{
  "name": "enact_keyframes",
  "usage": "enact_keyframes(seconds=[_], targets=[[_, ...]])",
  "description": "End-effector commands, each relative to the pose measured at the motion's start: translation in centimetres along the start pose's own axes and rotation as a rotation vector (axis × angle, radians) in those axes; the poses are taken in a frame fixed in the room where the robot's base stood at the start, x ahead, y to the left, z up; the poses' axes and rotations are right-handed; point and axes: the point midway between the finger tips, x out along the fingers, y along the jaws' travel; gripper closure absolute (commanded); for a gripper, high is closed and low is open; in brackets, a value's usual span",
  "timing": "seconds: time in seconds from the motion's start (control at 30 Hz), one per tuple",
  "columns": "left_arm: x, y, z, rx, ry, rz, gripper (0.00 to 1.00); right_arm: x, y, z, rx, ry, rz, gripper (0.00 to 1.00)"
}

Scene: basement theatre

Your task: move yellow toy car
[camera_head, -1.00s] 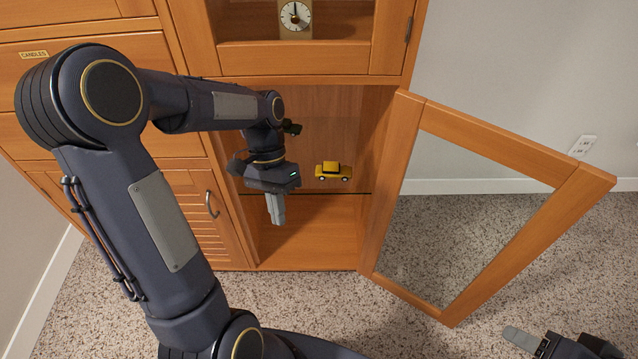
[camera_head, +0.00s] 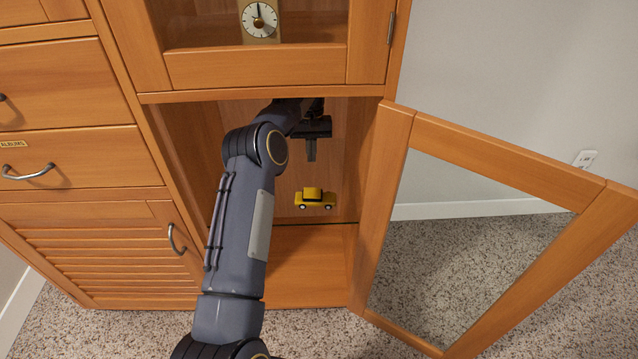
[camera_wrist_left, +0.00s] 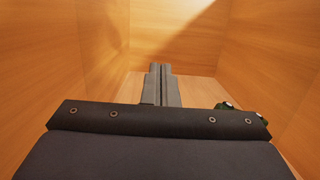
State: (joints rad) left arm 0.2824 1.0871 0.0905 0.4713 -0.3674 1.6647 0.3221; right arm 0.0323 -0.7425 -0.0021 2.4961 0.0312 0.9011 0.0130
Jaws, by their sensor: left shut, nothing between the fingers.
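The yellow toy car (camera_head: 315,198) sits inside the open lower cabinet compartment in the head view, on what looks like a clear shelf with a dark front edge. My left gripper (camera_head: 311,157) is deep in the compartment, pointing down, above the car in the picture and apparently behind it. Its fingers are together and empty; they also show shut in the left wrist view (camera_wrist_left: 160,72). The car does not show in the left wrist view. My right gripper is not in view.
The glass-paned door (camera_head: 515,195) stands open to the right. A dark green object (camera_wrist_left: 228,106) is partly hidden behind the gripper body in the wrist view. The compartment's wooden walls (camera_wrist_left: 270,60) are close on both sides. A clock (camera_head: 259,18) stands in the upper compartment.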

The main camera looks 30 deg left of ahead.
Motion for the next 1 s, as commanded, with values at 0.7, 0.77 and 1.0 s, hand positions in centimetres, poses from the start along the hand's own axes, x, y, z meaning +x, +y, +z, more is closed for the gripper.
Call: enact_keyframes(seconds=[0.7, 0.77, 1.0], targets=[[2.1, -0.1, 9.9, 0.006, 0.002, 0.001, 1.00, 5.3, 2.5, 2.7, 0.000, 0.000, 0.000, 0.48], [2.2, -0.1, 10.9, 0.006, 0.002, 0.001, 1.00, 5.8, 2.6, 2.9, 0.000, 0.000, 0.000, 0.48], [3.0, -0.1, 11.4, 0.004, -0.001, -0.001, 1.00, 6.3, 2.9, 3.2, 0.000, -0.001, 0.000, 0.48]])
